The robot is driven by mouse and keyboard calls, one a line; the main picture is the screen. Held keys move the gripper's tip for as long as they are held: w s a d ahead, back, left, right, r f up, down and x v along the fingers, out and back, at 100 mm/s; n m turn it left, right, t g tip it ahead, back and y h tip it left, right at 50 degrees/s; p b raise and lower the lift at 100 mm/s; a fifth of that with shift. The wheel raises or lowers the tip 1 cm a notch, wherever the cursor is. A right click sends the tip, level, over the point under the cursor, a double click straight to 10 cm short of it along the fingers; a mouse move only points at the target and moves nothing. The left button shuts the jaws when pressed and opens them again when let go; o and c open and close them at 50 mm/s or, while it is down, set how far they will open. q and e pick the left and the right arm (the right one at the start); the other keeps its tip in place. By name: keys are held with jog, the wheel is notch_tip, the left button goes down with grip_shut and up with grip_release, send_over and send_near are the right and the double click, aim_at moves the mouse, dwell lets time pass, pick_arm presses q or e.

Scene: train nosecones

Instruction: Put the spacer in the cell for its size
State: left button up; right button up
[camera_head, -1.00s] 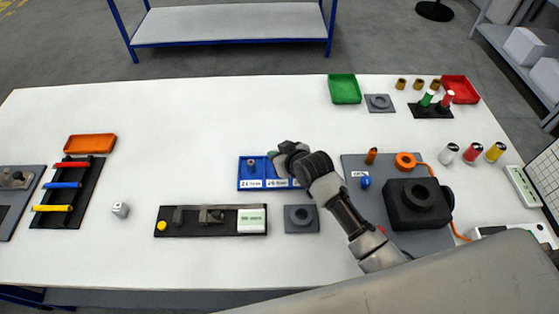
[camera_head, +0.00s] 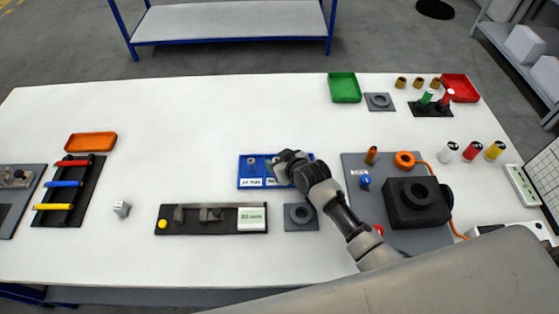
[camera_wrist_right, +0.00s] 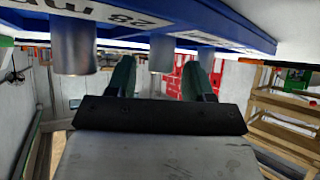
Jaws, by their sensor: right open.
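The blue tray (camera_head: 241,184) lies mid-table with white labels along its front and cells behind them. A small grey cylinder (camera_head: 251,161) stands in its left cell. My right gripper (camera_head: 281,164) is over the tray's middle and right part, hiding cells there. In the right wrist view, which looks upside down, the blue tray (camera_wrist_right: 215,22) carries a label reading 28. A wide metal cylinder (camera_wrist_right: 73,50) and a narrower one (camera_wrist_right: 160,53) show at it. My open green fingers (camera_wrist_right: 158,75) stand either side of the narrower one in the picture; contact is not visible. My left gripper is out of view.
A black fixture (camera_head: 185,232) with a yellow knob and a grey ring plate (camera_head: 299,226) lie in front of the tray. A black housing (camera_head: 417,213) on a grey plate is to the right. White table behind the tray is clear.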

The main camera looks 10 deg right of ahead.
jog(key=shift+r, duration=0.1)
jog(key=shift+r, duration=0.2)
jog(key=shift+s+d+r, duration=0.1)
jog(key=shift+s+d, duration=0.05)
jog(key=shift+s, duration=0.2)
jog(key=v, duration=1.1)
